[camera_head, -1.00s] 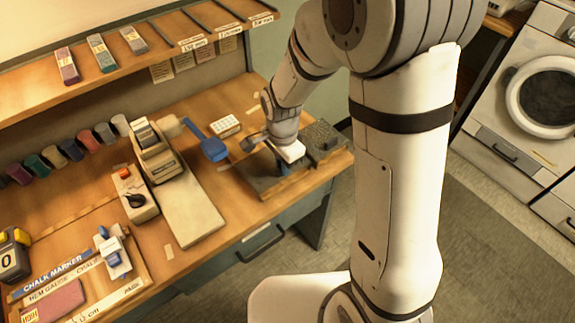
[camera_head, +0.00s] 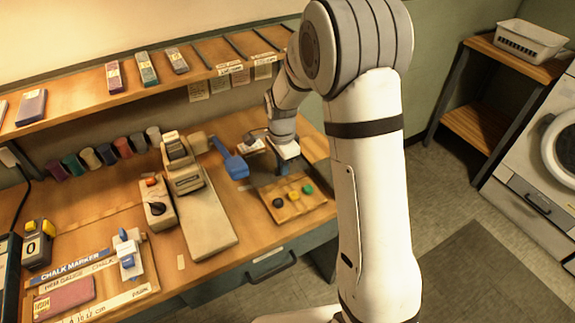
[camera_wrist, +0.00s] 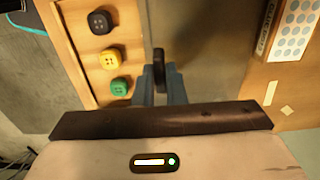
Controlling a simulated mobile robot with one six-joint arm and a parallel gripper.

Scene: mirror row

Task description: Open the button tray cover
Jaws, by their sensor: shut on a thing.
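The button tray (camera_head: 312,205) is a shallow wooden tray on the bench, with black, yellow and green buttons in view. The tray also shows at the left of the wrist view (camera_wrist: 78,50). Its grey cover (camera_wrist: 210,50) lies beside the exposed button strip, on the side away from the bench's front edge. A dark upright knob (camera_wrist: 158,62) stands on the cover. My gripper (camera_wrist: 158,85) is shut on this knob. In the head view my gripper (camera_head: 285,162) is just behind the buttons and hides part of the cover.
A blue scoop (camera_head: 236,166) lies left of my gripper. A beige device with a long plate (camera_head: 205,215) stands further left. A dotted white box (camera_wrist: 295,28) is near the cover's far side. The shelf (camera_head: 135,92) runs above the bench.

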